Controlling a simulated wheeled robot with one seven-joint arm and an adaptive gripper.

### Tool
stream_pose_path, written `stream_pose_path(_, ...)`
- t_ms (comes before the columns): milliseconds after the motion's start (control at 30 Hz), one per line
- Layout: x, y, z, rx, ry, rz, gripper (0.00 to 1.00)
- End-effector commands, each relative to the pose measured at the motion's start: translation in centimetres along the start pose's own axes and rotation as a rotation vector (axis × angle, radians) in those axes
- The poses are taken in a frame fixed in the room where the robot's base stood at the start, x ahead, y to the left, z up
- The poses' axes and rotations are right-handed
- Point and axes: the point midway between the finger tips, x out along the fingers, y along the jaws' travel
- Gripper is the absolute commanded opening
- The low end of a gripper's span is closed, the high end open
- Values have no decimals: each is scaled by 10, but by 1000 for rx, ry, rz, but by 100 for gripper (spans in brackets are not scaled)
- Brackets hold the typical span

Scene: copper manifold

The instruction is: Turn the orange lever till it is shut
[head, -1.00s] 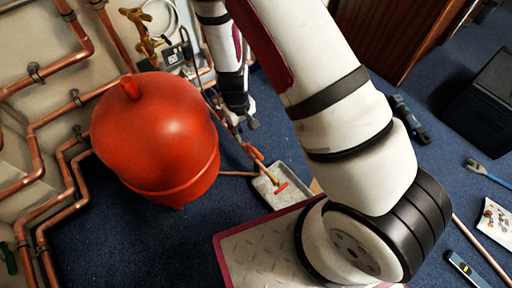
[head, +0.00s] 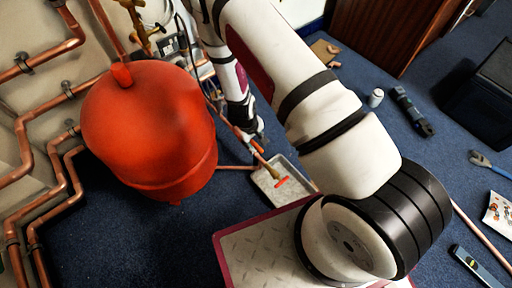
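A small orange lever (head: 257,146) shows on the thin copper pipe to the right of the red tank, just below my gripper. My gripper (head: 252,136) points down at the pipe, its dark fingers close to the lever. I cannot tell whether they touch it, or whether the fingers are open or shut; they are small and partly overlap the pipework. Lower on the same pipework, a brass fitting with a red-orange crossbar (head: 282,182) hangs over a grey tray.
The large red tank (head: 150,130) stands left of my gripper, with copper wall pipes (head: 62,165) behind it. The grey tray (head: 297,195) lies on the blue carpet below. A white can (head: 375,97) and a dark tool (head: 411,111) lie to the right.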

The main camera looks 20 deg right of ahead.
Motion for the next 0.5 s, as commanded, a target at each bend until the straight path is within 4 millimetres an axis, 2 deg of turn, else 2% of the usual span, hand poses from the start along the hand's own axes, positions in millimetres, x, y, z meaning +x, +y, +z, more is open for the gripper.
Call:
stream_pose_path(33, 11, 0, 1, 2, -1, -1, 36)
stream_pose_path(200, 27, 0, 0, 0, 0, 0, 36)
stream_pose_path(500, 31, 0, 0, 1, 1, 0, 36)
